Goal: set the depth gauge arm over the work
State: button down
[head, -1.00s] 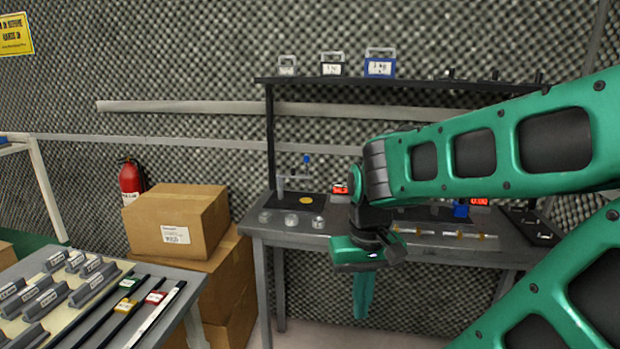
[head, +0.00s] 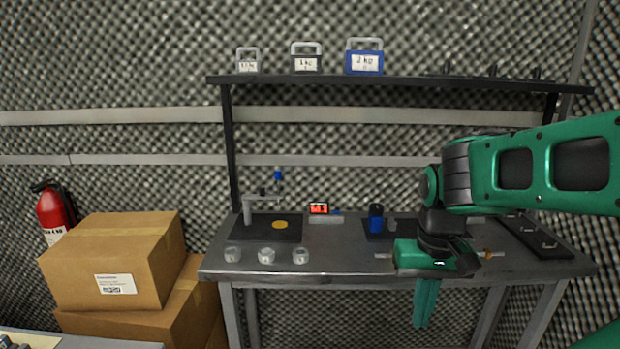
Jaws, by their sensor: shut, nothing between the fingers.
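The depth gauge (head: 249,208) stands at the left of the workbench, on a dark mat. It has a grey post with a short horizontal arm and a blue-topped part (head: 278,176) above the arm's right end. A yellow-orange disc (head: 280,224), which may be the work, lies flat on the mat to the right of the post. I cannot tell whether the arm's end lies over the disc. My gripper (head: 426,304) points down in front of the bench's right half, well right of the gauge. Its green fingers are together and hold nothing.
Several small metal pieces (head: 266,256) sit along the bench's front left edge. A red-lit display (head: 319,209) and a blue cylinder (head: 376,218) stand near the middle. A shelf (head: 400,78) with weights spans above. Cardboard boxes (head: 115,257) stand left of the bench.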

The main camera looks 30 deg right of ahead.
aim_at(262, 195)
jog(key=z, duration=0.1)
jog(key=i, duration=0.95)
jog(key=u, duration=0.3)
